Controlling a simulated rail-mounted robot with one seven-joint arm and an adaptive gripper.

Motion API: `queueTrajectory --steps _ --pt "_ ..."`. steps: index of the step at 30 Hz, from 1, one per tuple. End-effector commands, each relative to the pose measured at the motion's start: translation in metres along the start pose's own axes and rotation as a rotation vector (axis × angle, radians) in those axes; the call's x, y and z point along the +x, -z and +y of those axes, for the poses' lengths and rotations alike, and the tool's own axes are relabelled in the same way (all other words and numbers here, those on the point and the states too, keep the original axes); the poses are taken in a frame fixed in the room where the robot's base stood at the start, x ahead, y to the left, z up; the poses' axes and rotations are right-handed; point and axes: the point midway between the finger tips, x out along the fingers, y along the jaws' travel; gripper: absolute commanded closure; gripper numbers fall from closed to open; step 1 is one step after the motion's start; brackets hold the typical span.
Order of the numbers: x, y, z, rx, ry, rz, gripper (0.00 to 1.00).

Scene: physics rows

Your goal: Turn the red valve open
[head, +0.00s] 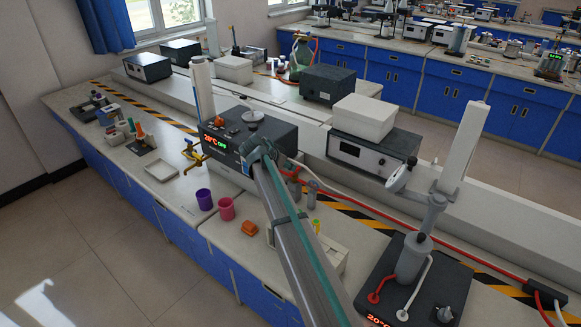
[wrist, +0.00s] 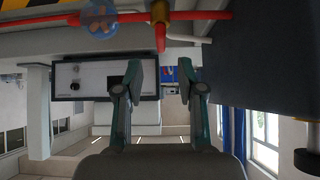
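In the wrist view my gripper (wrist: 162,72) is open, with its two fingers apart and nothing between them. A short red handle-like piece (wrist: 160,38) hangs from a brass fitting (wrist: 160,12) on a red pipe (wrist: 205,15), just beyond the fingertips in the picture; it looks like the red valve. The fingers appear apart from it. In the head view my gripper (head: 258,150) is at the far end of my arm, in front of a dark heater box (head: 275,130). The red valve is not clearly seen there; my arm may hide it.
A yellow tap (head: 191,152) stands left of the box. A purple cup (head: 204,199), a pink cup (head: 226,208) and an orange block (head: 249,228) stand near the bench front. A stirrer with a clamp stand (head: 412,258) is at right. A blue round part (wrist: 98,18) is on the red pipe.

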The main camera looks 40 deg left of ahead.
Motion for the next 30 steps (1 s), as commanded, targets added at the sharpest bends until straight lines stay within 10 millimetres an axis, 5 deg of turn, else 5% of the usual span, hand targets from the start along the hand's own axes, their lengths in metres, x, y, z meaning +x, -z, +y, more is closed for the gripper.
queueTrajectory --steps 10,24,30 --pt "0.051 0.002 -0.001 0.001 -0.001 -0.001 0.61" --pt "0.064 0.0 0.0 0.001 0.001 0.0 0.61" --pt "0.064 0.0 0.0 0.001 0.001 0.0 0.95"
